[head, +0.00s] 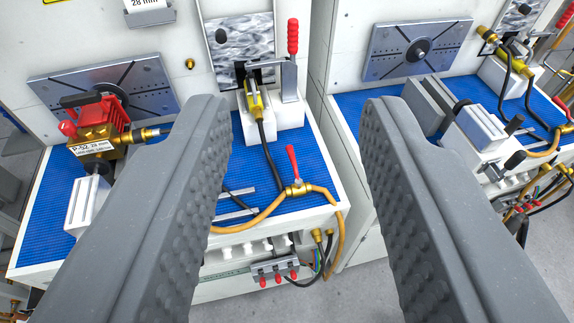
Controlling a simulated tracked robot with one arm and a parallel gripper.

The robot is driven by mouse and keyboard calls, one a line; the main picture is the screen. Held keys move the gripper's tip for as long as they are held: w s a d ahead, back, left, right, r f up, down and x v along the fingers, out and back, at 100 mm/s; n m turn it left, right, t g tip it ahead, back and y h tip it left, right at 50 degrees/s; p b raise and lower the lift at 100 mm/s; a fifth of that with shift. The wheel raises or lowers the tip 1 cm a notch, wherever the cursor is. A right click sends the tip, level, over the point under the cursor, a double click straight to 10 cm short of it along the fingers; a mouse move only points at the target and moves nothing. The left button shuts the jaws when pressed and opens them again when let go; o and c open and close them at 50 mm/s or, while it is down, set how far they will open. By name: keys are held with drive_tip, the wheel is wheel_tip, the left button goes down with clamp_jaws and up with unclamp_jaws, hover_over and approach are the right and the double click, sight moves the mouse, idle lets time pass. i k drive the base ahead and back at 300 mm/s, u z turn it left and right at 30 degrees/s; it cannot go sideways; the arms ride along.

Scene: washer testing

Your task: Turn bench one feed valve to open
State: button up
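A small brass valve (297,189) with a red lever (292,163) sits near the front edge of the left bench, in line with an orange hose (262,217). The lever points up and slightly left in the picture, roughly crosswise to the hose. I see no label telling which bench is bench one. My gripper (295,110) is open and empty, its two grey ridged fingers wide apart. The valve shows in the gap between the fingers, apart from both. The left finger hides part of the left bench and hose.
A red and brass pump (97,125) tagged P-52 stands at the left. A clamp with a red upright handle (293,38) stands behind the valve. A second, similar bench (352,103) stands at the right, with a gap between the benches.

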sight(289, 149)
drive_tip(key=k, duration=1.1)
drive_tip(key=z, duration=0.45)
drive_tip(key=i, duration=2.2)
drive_tip(key=u, duration=0.4)
